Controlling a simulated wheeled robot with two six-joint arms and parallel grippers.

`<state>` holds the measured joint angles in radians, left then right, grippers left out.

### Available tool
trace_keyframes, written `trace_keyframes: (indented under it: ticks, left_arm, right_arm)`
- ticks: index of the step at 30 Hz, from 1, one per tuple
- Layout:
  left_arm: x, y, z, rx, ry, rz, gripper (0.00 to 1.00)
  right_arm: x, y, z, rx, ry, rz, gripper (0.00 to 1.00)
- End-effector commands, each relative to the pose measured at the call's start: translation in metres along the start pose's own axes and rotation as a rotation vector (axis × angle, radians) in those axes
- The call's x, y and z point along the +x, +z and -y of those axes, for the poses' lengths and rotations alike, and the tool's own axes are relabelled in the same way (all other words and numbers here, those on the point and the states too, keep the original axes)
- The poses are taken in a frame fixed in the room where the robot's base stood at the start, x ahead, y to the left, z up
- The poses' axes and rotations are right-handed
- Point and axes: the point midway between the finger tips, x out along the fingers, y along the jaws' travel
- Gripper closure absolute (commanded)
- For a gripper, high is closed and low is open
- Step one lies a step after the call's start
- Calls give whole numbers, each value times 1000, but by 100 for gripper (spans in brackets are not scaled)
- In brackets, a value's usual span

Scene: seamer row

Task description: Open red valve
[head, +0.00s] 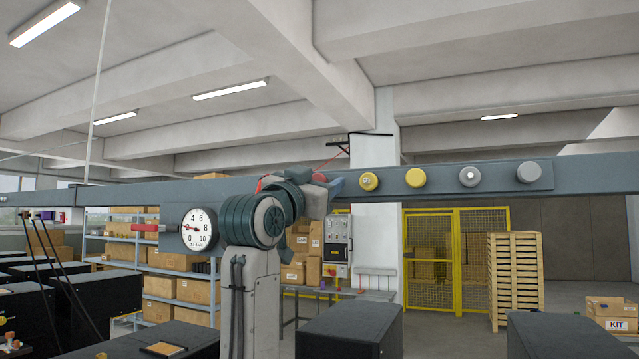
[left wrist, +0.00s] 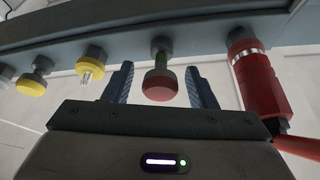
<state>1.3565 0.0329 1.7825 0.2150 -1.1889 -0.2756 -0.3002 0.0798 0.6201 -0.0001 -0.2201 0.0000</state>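A red round knob (left wrist: 160,86) on a dark stem with a green part hangs from the grey beam in the left wrist view. My left gripper (left wrist: 159,80) is open. Its two blue-grey fingers show on either side of the knob, apart from it; the knob's depth between them is unclear. A larger red cylindrical fitting with a silver band (left wrist: 262,85) and a red lever is to the right. In the head view, my left gripper (head: 322,190) is at the beam, mostly hidden by my arm. A red bit (head: 337,183) shows beside it. My right gripper is out of view.
Yellow knobs (head: 369,181) (head: 415,177) and grey knobs (head: 470,176) line the beam (head: 600,172) to the right. A gauge (head: 197,229) and a separate red handle (head: 150,228) are at left. Black cabinets (head: 350,330) stand below.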

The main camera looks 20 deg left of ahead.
Motion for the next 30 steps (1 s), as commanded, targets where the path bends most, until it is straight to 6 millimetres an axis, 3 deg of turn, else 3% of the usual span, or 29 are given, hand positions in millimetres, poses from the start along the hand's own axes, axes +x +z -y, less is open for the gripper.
trace_keyframes:
  ticks: [8, 22, 30]
  left_arm:
    - [-7, 2, 0, 1, -1, -1, 48]
    - [-89, 4, -1, 1, -2, -4, 48]
    - [-108, 1, 0, 0, 0, 0, 48]
  right_arm:
    - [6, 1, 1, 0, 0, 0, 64]
    - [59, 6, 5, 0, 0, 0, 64]
    - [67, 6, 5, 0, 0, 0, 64]
